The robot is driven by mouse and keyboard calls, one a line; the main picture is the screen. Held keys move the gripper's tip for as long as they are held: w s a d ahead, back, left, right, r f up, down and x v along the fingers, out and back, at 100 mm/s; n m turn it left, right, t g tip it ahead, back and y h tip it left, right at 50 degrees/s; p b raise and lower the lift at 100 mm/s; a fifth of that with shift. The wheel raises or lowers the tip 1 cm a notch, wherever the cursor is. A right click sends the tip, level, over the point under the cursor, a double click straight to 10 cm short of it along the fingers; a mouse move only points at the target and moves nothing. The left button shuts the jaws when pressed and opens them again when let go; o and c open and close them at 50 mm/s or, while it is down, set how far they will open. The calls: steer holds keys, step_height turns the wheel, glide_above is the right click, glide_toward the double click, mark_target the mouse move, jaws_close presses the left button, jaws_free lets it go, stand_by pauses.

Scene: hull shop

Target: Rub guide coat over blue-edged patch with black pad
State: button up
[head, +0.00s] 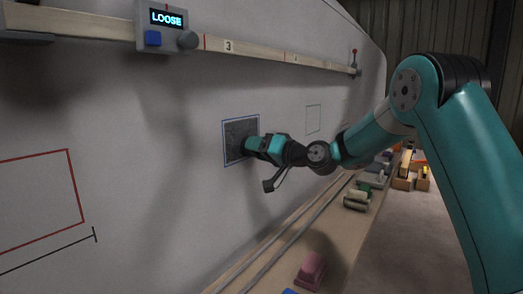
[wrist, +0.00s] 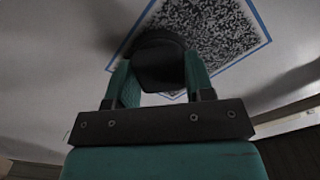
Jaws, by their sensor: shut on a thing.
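The blue-edged patch (head: 240,128) is on the pale hull wall, left of centre in the head view. Much of its inside is dark. In the wrist view the patch (wrist: 215,30) shows speckled black coating with pale specks between, inside a blue outline. My gripper (head: 250,145) is at the patch's lower right part. In the wrist view its fingers (wrist: 160,85) are shut on the black pad (wrist: 158,62), which covers the patch's near left corner. The pad looks against or very close to the wall; exact contact is hidden.
A red-edged outline (head: 75,190) and a faint green-edged one (head: 314,119) are also on the wall. A wooden rail (head: 265,50) above carries a box reading LOOSE (head: 167,22). A bench (head: 300,235) below holds a pink block (head: 311,270) and several other items.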

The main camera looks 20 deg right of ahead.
steer(key=shift+s+a+b, duration=0.15)
steer(key=shift+s+a, duration=0.65)
steer(key=shift+a, duration=0.3)
steer(key=shift+s+a+b, duration=0.2)
steer(key=shift+s+a, duration=0.65)
steer(key=shift+a, duration=0.3)
steer(key=shift+s+a+b, duration=0.15)
steer(key=shift+s+a, duration=0.65)
steer(key=shift+a, duration=0.3)
steer(key=shift+s+d+b, duration=0.25)
steer(key=shift+b, duration=0.1)
steer(key=shift+s+d, duration=0.15)
steer(key=shift+s, duration=0.05)
steer(key=shift+b+v, duration=1.45)
steer(key=shift+v, duration=1.05)
